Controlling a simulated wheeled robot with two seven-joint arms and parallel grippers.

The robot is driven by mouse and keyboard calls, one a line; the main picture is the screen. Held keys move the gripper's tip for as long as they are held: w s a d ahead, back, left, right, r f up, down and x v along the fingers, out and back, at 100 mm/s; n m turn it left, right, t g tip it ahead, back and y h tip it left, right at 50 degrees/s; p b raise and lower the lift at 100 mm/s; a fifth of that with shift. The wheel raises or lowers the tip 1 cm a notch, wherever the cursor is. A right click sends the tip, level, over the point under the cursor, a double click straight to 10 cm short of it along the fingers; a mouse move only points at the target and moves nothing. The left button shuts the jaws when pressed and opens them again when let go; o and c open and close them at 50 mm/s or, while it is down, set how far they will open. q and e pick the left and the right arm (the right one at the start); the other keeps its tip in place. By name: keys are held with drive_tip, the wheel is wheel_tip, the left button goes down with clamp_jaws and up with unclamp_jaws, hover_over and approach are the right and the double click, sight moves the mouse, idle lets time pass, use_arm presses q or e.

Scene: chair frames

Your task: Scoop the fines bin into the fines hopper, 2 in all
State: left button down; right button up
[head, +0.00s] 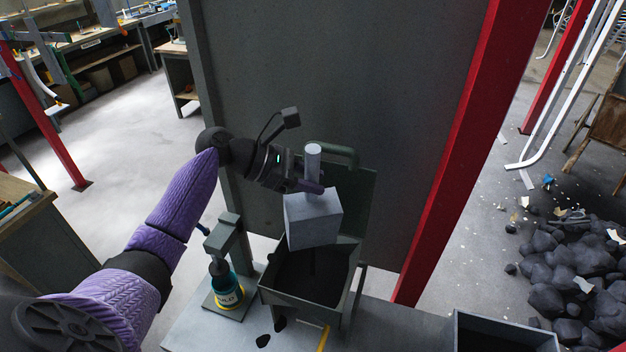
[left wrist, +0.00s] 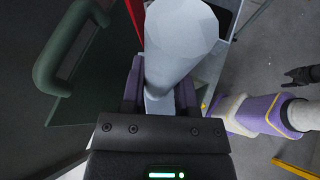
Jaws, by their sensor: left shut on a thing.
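My left gripper (head: 312,187) is shut on the upright, pale grey handle of the scoop (head: 313,222). The scoop's boxy body hangs above the open fines hopper (head: 290,300) and looks tilted. A thin dark streak shows below the scoop, over the dark fines inside the hopper. In the left wrist view the scoop's handle (left wrist: 178,40) stands between the purple fingers. The scoop's inside is hidden. The fines bin (head: 505,335), a dark open box, is partly cut off at the bottom right. A dark gripper-like shape (left wrist: 300,75), likely my right gripper, is small in the left wrist view.
A post fixture with a yellow-labelled bottle (head: 228,290) stands left of the hopper. A grey panel (head: 340,80) and red post (head: 455,150) rise behind. Dark spills and a yellow strip lie on the bench (head: 205,330). Dark lumps (head: 570,265) are heaped on the floor.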

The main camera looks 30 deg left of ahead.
use_arm(q)
drive_tip(key=shift+w+a, duration=0.3)
drive_tip(key=shift+w, duration=0.05)
drive_tip(key=shift+w+a+f+n+g+h+b, duration=0.35)
drive_tip(key=shift+w+a+b, duration=0.3)
drive_tip(key=shift+b, duration=0.65)
drive_tip(key=shift+w+a+f+n+g+h+b, duration=0.1)
drive_tip(key=shift+w+a+n+h+b, duration=0.35)
drive_tip(key=shift+b, duration=0.9)
drive_tip(key=shift+w+a+f+n+g+h+b, duration=0.25)
drive_tip(key=shift+w+a+n+b, duration=0.15)
drive_tip(key=shift+w+a+b, duration=0.7)
drive_tip(key=shift+s+d, duration=0.25)
drive_tip(key=shift+s, duration=0.05)
drive_tip(key=shift+r, duration=0.1)
